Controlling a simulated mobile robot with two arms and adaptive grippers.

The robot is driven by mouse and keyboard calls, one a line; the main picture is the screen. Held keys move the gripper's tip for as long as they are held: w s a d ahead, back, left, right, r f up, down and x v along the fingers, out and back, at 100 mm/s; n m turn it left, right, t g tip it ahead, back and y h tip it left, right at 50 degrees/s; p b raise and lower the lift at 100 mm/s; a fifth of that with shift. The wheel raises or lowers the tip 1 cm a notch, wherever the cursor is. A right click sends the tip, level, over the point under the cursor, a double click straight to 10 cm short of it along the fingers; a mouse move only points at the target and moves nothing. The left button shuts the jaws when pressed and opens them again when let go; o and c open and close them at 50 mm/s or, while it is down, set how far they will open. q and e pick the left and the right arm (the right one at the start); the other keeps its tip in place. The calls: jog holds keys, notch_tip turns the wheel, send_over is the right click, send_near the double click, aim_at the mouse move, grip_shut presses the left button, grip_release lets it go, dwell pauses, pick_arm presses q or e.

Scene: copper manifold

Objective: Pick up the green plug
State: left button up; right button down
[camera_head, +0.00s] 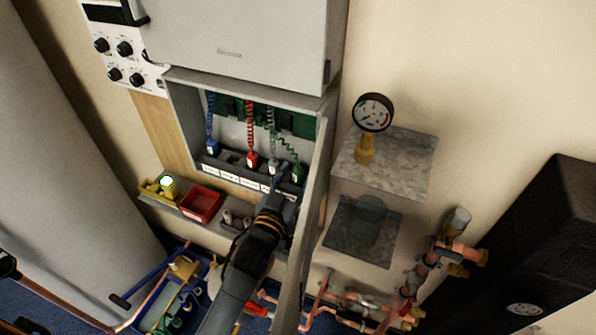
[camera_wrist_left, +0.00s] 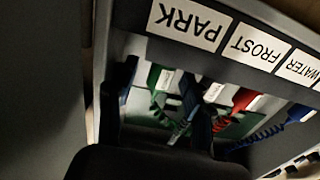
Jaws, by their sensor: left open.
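The green plug (camera_head: 297,173) is the rightmost of several plugs in the open wall cabinet, at the end of a coiled green cord. My left gripper (camera_head: 281,178) reaches up to the plug row from below, just left of the green plug in the head view. In the left wrist view the green plug (camera_wrist_left: 160,80) shows between the two dark fingers of the open left gripper (camera_wrist_left: 154,84), behind the PARK label. I cannot tell whether a finger touches it. My right gripper is not in view.
Grey (camera_head: 274,168), red (camera_head: 252,160) and blue (camera_head: 212,147) plugs stand to the left. The open cabinet door (camera_head: 312,200) is close to the right of my left arm. A red tray (camera_head: 201,204) sits on the shelf below. Copper pipes (camera_head: 350,304) run at lower right.

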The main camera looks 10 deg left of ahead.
pick_arm(q)
jog(key=shift+w+d, duration=0.15)
jog(key=shift+w, duration=0.6)
jog(key=shift+s, duration=0.1)
jog(key=shift+c, duration=1.1)
grip_shut()
jog(key=shift+r, duration=0.1)
